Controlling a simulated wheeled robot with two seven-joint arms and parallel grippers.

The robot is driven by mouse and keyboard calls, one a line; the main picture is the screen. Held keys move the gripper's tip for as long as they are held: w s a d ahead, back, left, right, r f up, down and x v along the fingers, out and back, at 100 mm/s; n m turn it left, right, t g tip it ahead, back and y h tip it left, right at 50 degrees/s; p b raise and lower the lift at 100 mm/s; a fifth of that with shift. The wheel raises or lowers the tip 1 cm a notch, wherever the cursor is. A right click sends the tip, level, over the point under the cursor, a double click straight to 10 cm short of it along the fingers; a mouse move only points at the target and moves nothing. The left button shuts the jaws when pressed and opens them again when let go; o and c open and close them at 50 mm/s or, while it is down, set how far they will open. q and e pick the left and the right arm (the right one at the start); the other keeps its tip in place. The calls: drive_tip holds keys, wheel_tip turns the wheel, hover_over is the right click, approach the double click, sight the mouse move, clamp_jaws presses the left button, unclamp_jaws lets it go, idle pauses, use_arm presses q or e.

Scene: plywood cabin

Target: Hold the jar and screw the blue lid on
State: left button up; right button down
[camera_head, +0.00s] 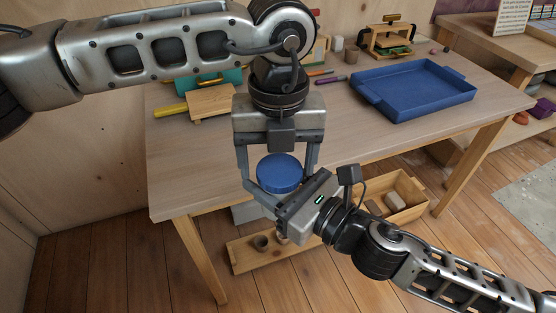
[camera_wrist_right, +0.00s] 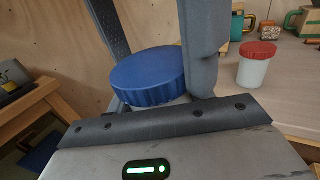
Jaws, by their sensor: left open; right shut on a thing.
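The blue lid (camera_head: 279,173) is level between my two grippers, in front of the table; it also shows in the right wrist view (camera_wrist_right: 148,75). A small pale strip of the jar (camera_wrist_right: 174,101) shows under the lid, and the rest is hidden. My right gripper (camera_head: 284,192), from the lower right, is shut on the jar just below the lid. My left gripper (camera_head: 278,160) points down from above, open, with a finger on either side of the lid. I cannot tell whether its fingers touch the lid or whether the lid is seated.
The wooden table (camera_head: 340,120) carries a blue tray (camera_head: 420,92), a small board (camera_head: 212,103) and, in the wrist view, a red-lidded white jar (camera_wrist_right: 258,65). Below are a wooden crate (camera_head: 400,200) and a low plank (camera_head: 245,255). Bare tabletop lies before the tray.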

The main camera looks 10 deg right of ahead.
use_arm(q)
drive_tip(key=r, duration=0.4)
drive_tip(key=shift+s+d, duration=0.1)
drive_tip(key=shift+d, duration=0.1)
drive_tip(key=o, duration=0.3)
wheel_tip(320, 180, up, 12)
idle(0.3)
idle(0.4)
